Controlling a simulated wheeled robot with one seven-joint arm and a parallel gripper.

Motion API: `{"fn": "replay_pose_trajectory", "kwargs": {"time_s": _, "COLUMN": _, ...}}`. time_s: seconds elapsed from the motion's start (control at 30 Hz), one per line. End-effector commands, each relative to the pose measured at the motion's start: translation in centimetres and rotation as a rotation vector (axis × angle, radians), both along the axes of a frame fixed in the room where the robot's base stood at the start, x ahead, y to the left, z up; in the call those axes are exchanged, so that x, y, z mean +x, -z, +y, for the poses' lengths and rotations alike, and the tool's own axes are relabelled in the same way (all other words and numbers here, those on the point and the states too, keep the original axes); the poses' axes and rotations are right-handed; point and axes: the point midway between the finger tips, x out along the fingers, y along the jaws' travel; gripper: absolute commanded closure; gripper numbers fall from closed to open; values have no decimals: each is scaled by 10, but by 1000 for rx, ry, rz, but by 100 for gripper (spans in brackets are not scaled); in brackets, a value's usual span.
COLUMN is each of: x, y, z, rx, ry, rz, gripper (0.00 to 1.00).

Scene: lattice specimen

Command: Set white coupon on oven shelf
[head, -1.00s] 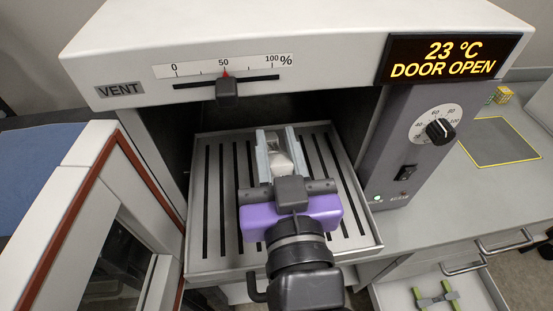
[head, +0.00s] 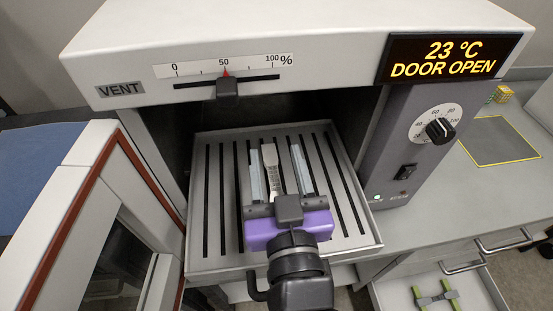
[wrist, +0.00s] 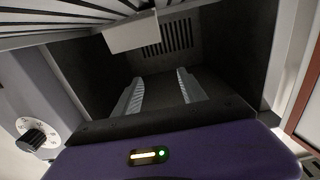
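The white coupon (head: 270,172), a pale flat strip with a wider far end, lies on the slotted oven shelf (head: 226,245), running roughly front to back. My gripper (head: 276,152) is open above the shelf, fingers pointing into the oven. In the head view the coupon shows between its fingers, nearer the left one, with a gap to the right one. The near end of the coupon is hidden by my gripper body. In the wrist view the open fingertips (wrist: 160,78) have nothing between them. A pale block shows at the top there; I cannot tell whether it is the coupon.
The oven door (head: 75,220) stands open on the left. The vent slider (head: 228,88) is at about 50 above the opening. The control panel with its dial (head: 438,130) borders the right. The display (head: 445,58) reads 23 °C, DOOR OPEN. The shelf is clear on both sides.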

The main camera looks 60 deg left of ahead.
Motion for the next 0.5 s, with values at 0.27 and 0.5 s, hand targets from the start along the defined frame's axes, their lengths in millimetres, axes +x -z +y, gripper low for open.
{"fn": "replay_pose_trajectory", "kwargs": {"time_s": 0.27, "x": 0, "y": -2, "z": 0, "rx": 0, "ry": 0, "rz": 0, "gripper": 52}}
{"fn": "replay_pose_trajectory", "kwargs": {"time_s": 0.5, "x": -6, "y": 0, "z": -25, "rx": -1, "ry": 3, "rz": -1, "gripper": 52}}
